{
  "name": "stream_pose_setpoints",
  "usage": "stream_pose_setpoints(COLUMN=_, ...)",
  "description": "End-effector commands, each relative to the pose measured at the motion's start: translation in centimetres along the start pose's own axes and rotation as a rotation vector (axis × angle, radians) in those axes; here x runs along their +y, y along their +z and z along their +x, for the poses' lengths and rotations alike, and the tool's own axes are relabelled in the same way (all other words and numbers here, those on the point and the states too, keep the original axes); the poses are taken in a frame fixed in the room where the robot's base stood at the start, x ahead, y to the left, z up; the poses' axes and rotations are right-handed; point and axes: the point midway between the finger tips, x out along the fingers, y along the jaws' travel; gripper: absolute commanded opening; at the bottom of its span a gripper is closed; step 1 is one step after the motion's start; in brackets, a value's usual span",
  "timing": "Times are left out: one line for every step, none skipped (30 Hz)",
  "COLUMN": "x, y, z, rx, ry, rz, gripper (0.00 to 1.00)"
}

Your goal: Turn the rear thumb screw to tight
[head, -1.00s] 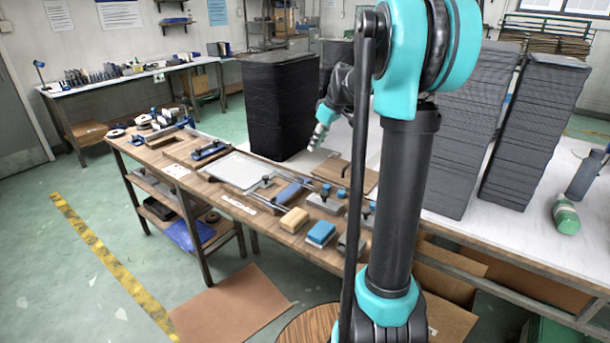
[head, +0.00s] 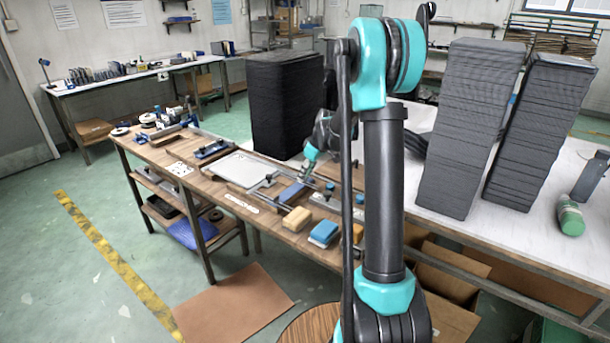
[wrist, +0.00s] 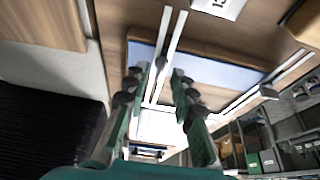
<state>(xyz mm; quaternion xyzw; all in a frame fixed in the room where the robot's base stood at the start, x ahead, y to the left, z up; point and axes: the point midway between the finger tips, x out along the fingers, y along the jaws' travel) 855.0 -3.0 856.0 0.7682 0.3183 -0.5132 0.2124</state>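The rail fixture with its blue-grey panel (head: 291,191) lies on the wooden bench. Dark knobs that look like thumb screws stand on it: one at its left end (head: 268,179) and one near the back (head: 330,187). My gripper (head: 304,172) points down over the panel, close to the back rail. In the wrist view my gripper (wrist: 158,78) has its two fingers apart, with a gap between them. A small dark knob (wrist: 160,63) shows beyond the gap; whether the fingers touch it I cannot tell. Another knob (wrist: 268,91) sits on the right rail.
A tall black stack (head: 285,105) stands behind the bench. A white tray (head: 240,168) lies left of the fixture. More dark stacks (head: 470,130) stand to the right.

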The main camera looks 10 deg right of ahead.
Motion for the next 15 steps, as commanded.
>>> stream_pose_setpoints(x=0.01, y=-0.01, z=0.24, rx=0.0, ry=0.0, rz=0.0, gripper=0.25)
stream_pose_setpoints(x=0.01, y=0.0, z=0.32, rx=0.0, ry=0.0, rz=0.0, gripper=0.25)
stream_pose_setpoints(x=0.01, y=0.01, z=0.39, rx=0.0, ry=0.0, rz=0.0, gripper=0.25)
stream_pose_setpoints(x=0.01, y=0.01, z=0.41, rx=0.0, ry=0.0, rz=0.0, gripper=0.25)
stream_pose_setpoints(x=0.01, y=0.02, z=0.42, rx=0.0, ry=0.0, rz=0.0, gripper=0.25)
stream_pose_setpoints(x=0.01, y=0.02, z=0.42, rx=0.0, ry=0.0, rz=0.0, gripper=0.25)
stream_pose_setpoints(x=0.01, y=0.02, z=0.42, rx=0.0, ry=0.0, rz=0.0, gripper=0.25)
stream_pose_setpoints(x=0.01, y=0.02, z=0.41, rx=0.0, ry=0.0, rz=0.0, gripper=0.25)
stream_pose_setpoints(x=0.01, y=0.02, z=0.4, rx=0.0, ry=0.0, rz=0.0, gripper=0.25)
stream_pose_setpoints(x=0.01, y=0.02, z=0.4, rx=0.0, ry=0.0, rz=0.0, gripper=0.25)
stream_pose_setpoints(x=0.01, y=0.02, z=0.4, rx=0.0, ry=0.0, rz=0.0, gripper=0.21)
stream_pose_setpoints(x=0.01, y=0.02, z=0.39, rx=0.0, ry=0.0, rz=0.0, gripper=0.17)
stream_pose_setpoints(x=0.01, y=0.02, z=0.39, rx=0.0, ry=0.0, rz=0.0, gripper=0.13)
stream_pose_setpoints(x=0.01, y=0.02, z=0.39, rx=0.0, ry=0.0, rz=0.0, gripper=0.09)
stream_pose_setpoints(x=0.01, y=0.02, z=0.38, rx=0.0, ry=0.0, rz=0.0, gripper=0.04)
